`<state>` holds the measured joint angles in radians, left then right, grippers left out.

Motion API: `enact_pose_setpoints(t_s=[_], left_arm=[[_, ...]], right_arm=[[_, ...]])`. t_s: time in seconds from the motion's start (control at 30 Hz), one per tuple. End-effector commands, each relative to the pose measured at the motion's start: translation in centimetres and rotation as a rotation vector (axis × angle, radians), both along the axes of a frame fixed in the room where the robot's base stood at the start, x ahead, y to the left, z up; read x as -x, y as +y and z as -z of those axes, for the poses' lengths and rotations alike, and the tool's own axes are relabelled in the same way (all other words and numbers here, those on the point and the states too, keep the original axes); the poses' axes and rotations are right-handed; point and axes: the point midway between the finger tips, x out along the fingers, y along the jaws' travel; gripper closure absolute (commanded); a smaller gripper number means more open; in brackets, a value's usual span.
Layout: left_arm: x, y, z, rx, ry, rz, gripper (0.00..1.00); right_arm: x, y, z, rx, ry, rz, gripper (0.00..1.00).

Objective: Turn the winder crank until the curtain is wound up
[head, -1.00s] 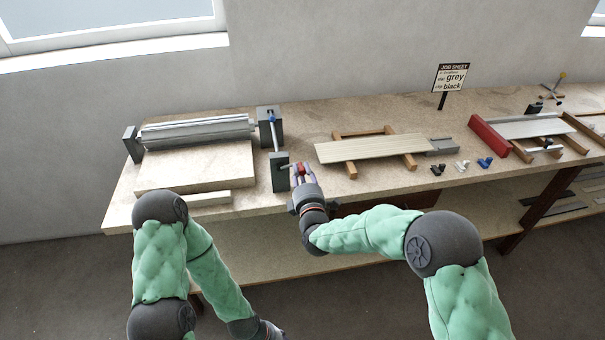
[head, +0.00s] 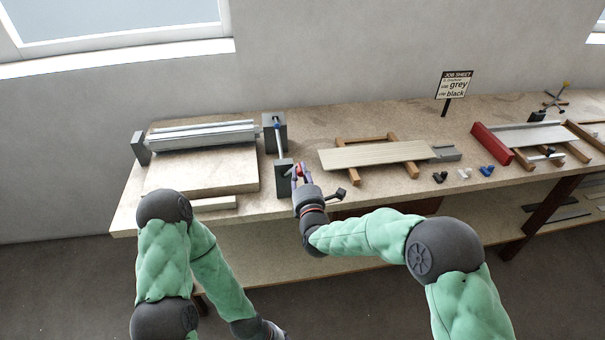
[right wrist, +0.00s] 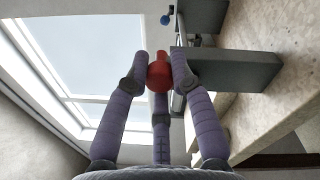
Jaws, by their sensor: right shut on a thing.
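The silver-grey rolled curtain (head: 203,136) lies on its roller at the left of the bench, between a grey end block (head: 141,148) and the winder. The winder has grey blocks (head: 285,176) joined by a rod (head: 279,138) with a blue part on it. My right gripper (head: 301,170) is at the front block, shut on the red crank knob (right wrist: 159,76). In the right wrist view the fingers close around the knob beside the grey block; the crank arm is mostly hidden. My left gripper (head: 272,331) is low at the bottom edge, away from the bench, its fingers not clear.
A pale board (head: 372,154) on wooden rails lies right of the winder. Small black, white and blue pieces (head: 486,170) lie near the front edge. A job sheet sign (head: 455,86) stands behind. A red-ended frame (head: 491,144) is farther right.

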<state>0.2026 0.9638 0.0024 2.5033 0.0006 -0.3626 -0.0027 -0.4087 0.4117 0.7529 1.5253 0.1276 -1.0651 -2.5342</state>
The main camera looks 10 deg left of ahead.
Motion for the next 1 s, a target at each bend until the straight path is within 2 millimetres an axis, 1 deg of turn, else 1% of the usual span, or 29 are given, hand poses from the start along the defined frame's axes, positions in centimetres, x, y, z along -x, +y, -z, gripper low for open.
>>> enact_pose_setpoints(t_s=[0.03, 0.3, 0.33, 0.37, 0.4, 0.77, 0.87, 1.0], left_arm=[[0.0, 0.0, 0.0, 0.0, 0.0, 0.0, 0.52], [0.0, 0.0, 0.0, 0.0, 0.0, 0.0, 0.52], [0.0, 0.0, 0.0, 0.0, 0.0, 0.0, 0.52], [0.0, 0.0, 0.0, 0.0, 0.0, 0.0, 0.52], [0.0, 0.0, 0.0, 0.0, 0.0, 0.0, 0.52], [0.0, 0.0, 0.0, 0.0, 0.0, 0.0, 0.52], [0.0, 0.0, 0.0, 0.0, 0.0, 0.0, 0.52], [0.0, 0.0, 0.0, 0.0, 0.0, 0.0, 0.52]], right_arm=[[0.0, 0.2, -0.3, 0.0, -0.005, -0.003, 1.0], [0.0, 0.2, -0.2, 0.0, -0.005, -0.004, 1.0], [0.0, 0.2, -0.2, 0.0, -0.005, -0.004, 0.7], [0.0, 0.2, -0.2, 0.0, -0.004, -0.003, 0.62], [0.0, 0.2, -0.2, 0.0, -0.004, -0.003, 0.51], [0.2, 0.0, 0.0, 0.0, 0.0, -0.001, 0.51], [0.7, -0.2, 0.0, 0.0, 0.0, -0.001, 0.51], [2.7, -0.7, 0.1, 0.0, 0.0, -0.002, 0.51]])
